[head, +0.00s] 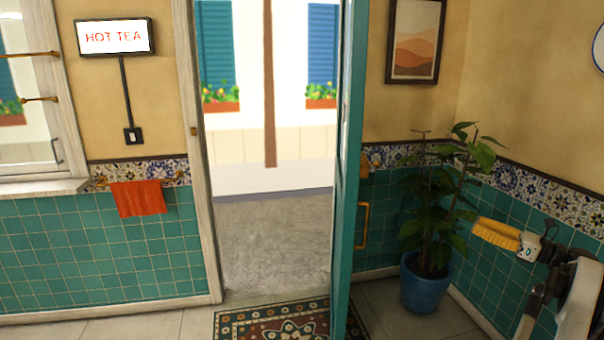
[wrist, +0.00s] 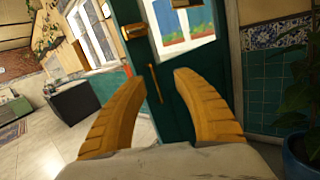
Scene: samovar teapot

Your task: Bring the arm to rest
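My gripper (head: 490,230) shows at the right of the head view, raised in front of the tiled wall, with its yellow fingers pointing left. In the wrist view my gripper (wrist: 160,76) has its two yellow ribbed fingers spread apart with nothing between them. Beyond the fingers is the green door (wrist: 172,90) with a brass bar handle (wrist: 154,83). I see no contact between the fingers and the door. Part of my arm is cut off at the right edge of the head view.
The teal door (head: 348,170) stands open beside a clear doorway, with a patterned rug (head: 240,325) at its foot. A potted plant (head: 425,288) stands in the right corner, close to my gripper in the picture. A red towel (head: 138,198) hangs left. Open floor (wrist: 62,145) shows left in the wrist view.

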